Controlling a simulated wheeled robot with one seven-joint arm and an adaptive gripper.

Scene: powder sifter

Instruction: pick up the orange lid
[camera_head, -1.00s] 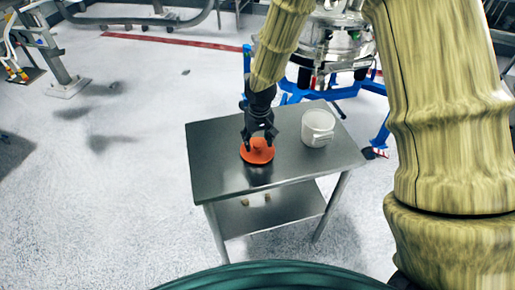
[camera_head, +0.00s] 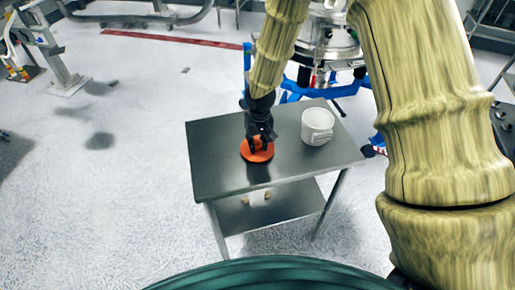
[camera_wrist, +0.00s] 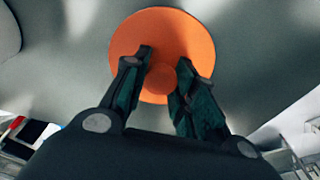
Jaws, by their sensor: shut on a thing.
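The orange lid (camera_head: 257,155) is a flat round disc with a small knob in its middle. It is at the left part of the steel table's top (camera_head: 215,165). My gripper (camera_head: 259,141) is directly above it, pointing down. In the wrist view, the lid (camera_wrist: 195,35) lies beyond my two dark fingers (camera_wrist: 162,75), which are on both sides of its round knob (camera_wrist: 160,78). The fingers are shut on the knob. I cannot tell whether the lid touches the tabletop. A white container (camera_head: 317,125) stands to the right of the lid.
The table has a lower shelf (camera_head: 285,208) with small objects on it. A blue-framed metal machine (camera_head: 330,50) stands behind the table. The pale floor (camera_head: 100,200) left of the table is mostly clear.

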